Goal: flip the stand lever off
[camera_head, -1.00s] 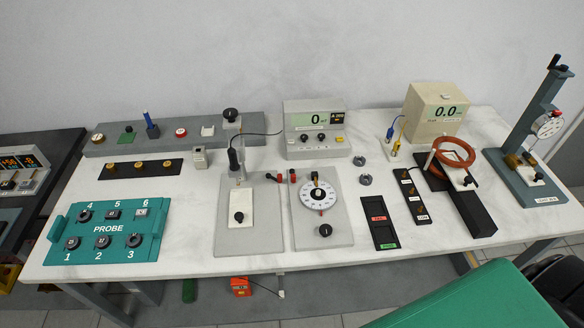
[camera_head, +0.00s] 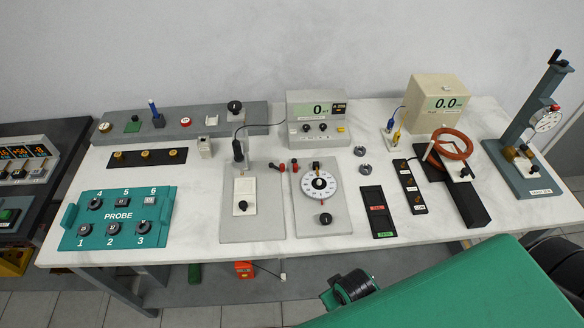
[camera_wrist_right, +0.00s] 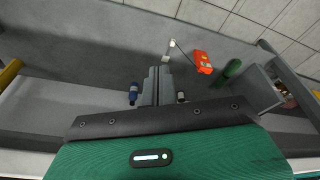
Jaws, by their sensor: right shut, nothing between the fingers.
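A black part also shows at the column's top (camera_head: 555,57). My right gripper (camera_wrist_right: 157,84) is shut and empty in the wrist view, over the grey floor and away from the stand. My left gripper is not in view.
A black bar carrying an orange coil (camera_head: 454,146) and a cream display box (camera_head: 440,105) stand left of the stand. The table's front edge is near my green arm.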

